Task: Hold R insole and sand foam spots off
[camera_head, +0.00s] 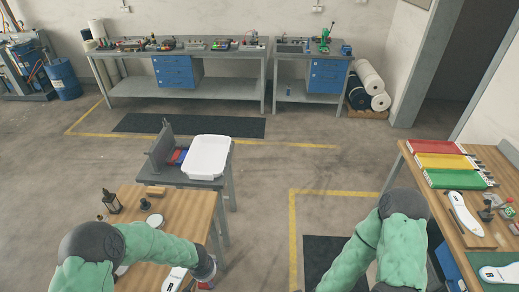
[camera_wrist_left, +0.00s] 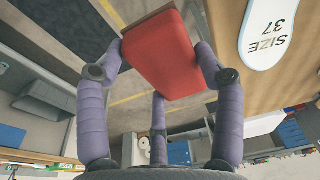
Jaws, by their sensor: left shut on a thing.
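My left gripper (camera_wrist_left: 160,65) is shut on a red block (camera_wrist_left: 160,52) with a brown face, likely a sanding block. In the head view the left gripper (camera_head: 204,270) is at the right edge of the left wooden table, mostly hidden by its own wrist. A white insole (camera_wrist_left: 268,30) marked SIZE 37 lies on the wooden top in the left wrist view, beside the block and apart from it. A white insole (camera_head: 174,280) shows partly beside this gripper in the head view; its side letter is unclear. My right arm reaches down at the right, its gripper out of frame.
A white tub (camera_head: 206,157) sits on a grey stand behind the left table (camera_head: 190,205). A dark bottle (camera_head: 111,202) stands on that table. The right bench (camera_head: 425,180) carries red, yellow and green boxes and more insoles (camera_head: 464,214). Floor between the tables is open.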

